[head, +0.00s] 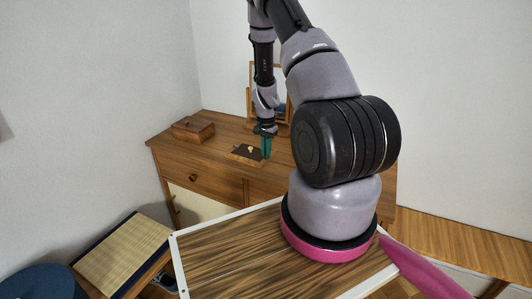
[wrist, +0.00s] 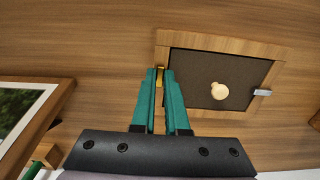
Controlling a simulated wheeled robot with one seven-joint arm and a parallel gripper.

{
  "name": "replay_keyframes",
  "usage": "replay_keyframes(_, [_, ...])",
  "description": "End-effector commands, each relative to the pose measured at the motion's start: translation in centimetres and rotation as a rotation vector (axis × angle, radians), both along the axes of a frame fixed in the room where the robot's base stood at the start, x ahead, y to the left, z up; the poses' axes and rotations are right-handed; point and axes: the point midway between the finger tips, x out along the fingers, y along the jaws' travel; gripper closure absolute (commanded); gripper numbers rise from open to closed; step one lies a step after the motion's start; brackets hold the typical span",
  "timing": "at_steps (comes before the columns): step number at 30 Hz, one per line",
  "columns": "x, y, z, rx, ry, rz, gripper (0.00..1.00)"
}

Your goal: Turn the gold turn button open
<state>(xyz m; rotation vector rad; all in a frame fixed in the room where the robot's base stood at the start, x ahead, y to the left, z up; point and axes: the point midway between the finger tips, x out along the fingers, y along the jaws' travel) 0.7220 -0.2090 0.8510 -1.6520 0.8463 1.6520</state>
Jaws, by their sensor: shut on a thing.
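The gold turn button (wrist: 159,76) shows as a small gold piece between my fingertips at the left edge of a small wooden frame (wrist: 222,44). Inside the frame is a dark panel (wrist: 205,75) with a pale round knob (wrist: 219,91). My gripper (wrist: 160,72) has teal fingers and is shut on the button, which they partly hide; its exact angle is hard to tell. In the head view my gripper (head: 266,153) points down at the dresser top, just right of the dark panel (head: 243,153). The button is not distinguishable there.
A silver catch (wrist: 262,93) sits at the frame's right edge. On the wooden dresser (head: 210,158), a wooden box (head: 194,129) stands at the left and a framed stand (head: 251,82) behind my gripper. A picture frame (wrist: 62,88) is left of my fingers.

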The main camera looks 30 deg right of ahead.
Motion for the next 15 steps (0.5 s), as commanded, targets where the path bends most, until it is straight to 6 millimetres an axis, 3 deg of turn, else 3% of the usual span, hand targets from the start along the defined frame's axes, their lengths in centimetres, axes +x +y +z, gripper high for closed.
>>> replay_keyframes(2, [0.0,0.0,0.0,0.0,0.0,0.0,1.0])
replay_keyframes(3, [0.0,0.0,0.01,0.0,0.0,0.0,0.77])
replay_keyframes(5, [0.0,0.0,0.0,0.0,0.0,0.0,0.57])
replay_keyframes(15, [0.03,-0.02,0.21,-0.001,-0.001,-0.001,0.57])
